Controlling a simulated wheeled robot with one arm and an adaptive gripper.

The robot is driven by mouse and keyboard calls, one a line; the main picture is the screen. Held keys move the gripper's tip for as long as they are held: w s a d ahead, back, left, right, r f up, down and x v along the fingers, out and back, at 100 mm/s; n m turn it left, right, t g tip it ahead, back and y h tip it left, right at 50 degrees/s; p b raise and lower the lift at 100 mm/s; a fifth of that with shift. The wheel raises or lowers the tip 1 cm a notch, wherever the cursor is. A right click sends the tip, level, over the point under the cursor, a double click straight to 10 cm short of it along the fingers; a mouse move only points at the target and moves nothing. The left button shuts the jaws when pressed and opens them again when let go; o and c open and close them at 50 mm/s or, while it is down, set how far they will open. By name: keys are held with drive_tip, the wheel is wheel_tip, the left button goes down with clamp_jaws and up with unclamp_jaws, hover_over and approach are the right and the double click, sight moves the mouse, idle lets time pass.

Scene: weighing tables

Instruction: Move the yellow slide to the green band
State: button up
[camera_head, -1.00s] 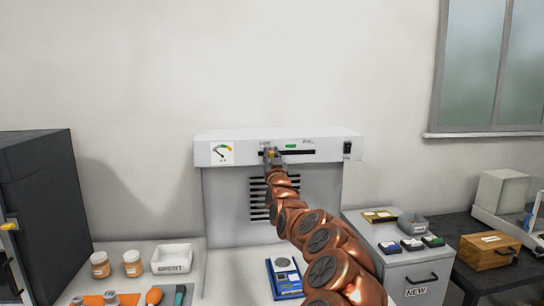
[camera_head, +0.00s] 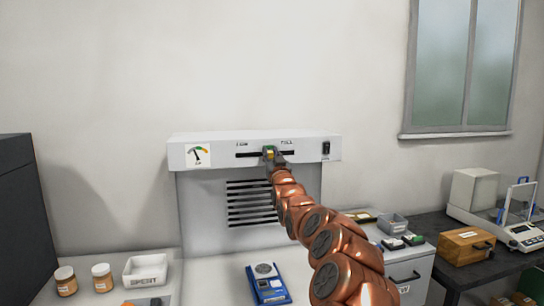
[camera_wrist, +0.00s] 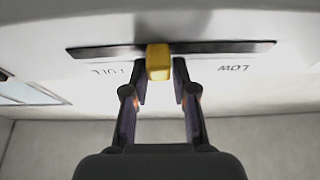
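The yellow slide (camera_head: 270,154) sits about midway along the dark slot in the white hood's front. In the wrist view the yellow slide (camera_wrist: 159,62) stands between my two fingertips, which close in on both its sides. My gripper (camera_head: 272,161) is at the slot in the head view, and its fingers (camera_wrist: 160,75) look shut on the slide. The green band (camera_head: 269,147) shows just above the slide, partly covered. The wrist view is upside down, with LOW and FULL labels beside the slot; the green band cannot be made out there.
A gauge (camera_head: 198,155) is at the hood's left and a black switch (camera_head: 326,149) at its right. Below stand a blue scale (camera_head: 268,284), a white SPENT tray (camera_head: 146,269) and jars (camera_head: 66,281). A wooden box (camera_head: 466,246) is at right.

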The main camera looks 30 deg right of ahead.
drive_tip(key=o, duration=0.3)
drive_tip(key=shift+f, duration=0.1)
drive_tip(key=shift+s+f, duration=0.1)
drive_tip(key=shift+s, duration=0.05)
drive_tip(key=shift+s+a+f, duration=0.1)
drive_tip(key=shift+s+f, duration=0.2)
drive_tip(key=shift+s, duration=0.15)
drive_tip(key=shift+s+a+f, duration=0.15)
drive_tip(key=shift+s+a, duration=0.05)
drive_tip(key=shift+s, duration=0.5)
drive_tip(key=shift+v, duration=4.5)
